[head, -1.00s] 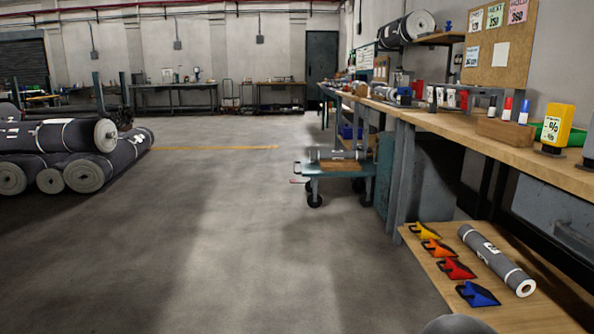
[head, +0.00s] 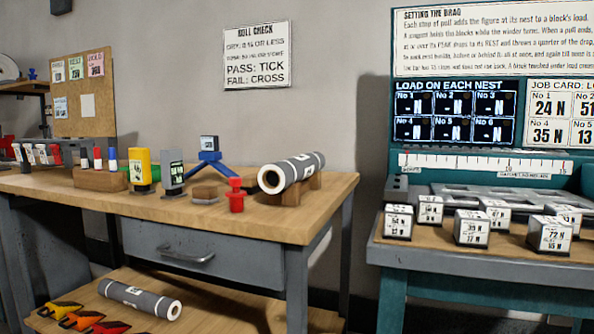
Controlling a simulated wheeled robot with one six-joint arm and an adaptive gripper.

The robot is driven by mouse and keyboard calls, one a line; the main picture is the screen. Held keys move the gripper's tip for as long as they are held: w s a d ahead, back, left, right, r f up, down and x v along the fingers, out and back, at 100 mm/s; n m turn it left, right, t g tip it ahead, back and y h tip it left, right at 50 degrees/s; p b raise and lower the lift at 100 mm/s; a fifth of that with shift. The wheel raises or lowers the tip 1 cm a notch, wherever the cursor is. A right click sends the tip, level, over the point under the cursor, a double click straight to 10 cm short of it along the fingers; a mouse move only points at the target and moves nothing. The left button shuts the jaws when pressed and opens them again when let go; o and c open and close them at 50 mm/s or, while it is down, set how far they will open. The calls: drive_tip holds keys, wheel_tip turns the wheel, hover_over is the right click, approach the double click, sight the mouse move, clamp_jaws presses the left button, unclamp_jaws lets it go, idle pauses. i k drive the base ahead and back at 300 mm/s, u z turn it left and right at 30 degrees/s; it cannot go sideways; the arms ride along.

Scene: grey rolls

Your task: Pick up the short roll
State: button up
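Two small grey rolls with white bands and labels show in the head view. One roll (head: 293,172) lies tilted in the view on wooden cradle blocks (head: 280,196) on top of the workbench, its hollow end facing me. The other roll (head: 140,298) lies on the low wooden shelf (head: 215,313) under the bench, its open end to the right. I cannot tell for certain which is the shorter. My gripper is not in view.
Coloured tools (head: 75,320) lie on the shelf. A teal table (head: 460,262) with several labelled blocks stands right.

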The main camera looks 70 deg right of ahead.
sight(273, 178)
drive_tip(key=z, duration=3.4)
drive_tip(key=k, duration=0.5)
drive_tip(key=u, duration=0.35)
drive_tip(key=i, duration=0.4)
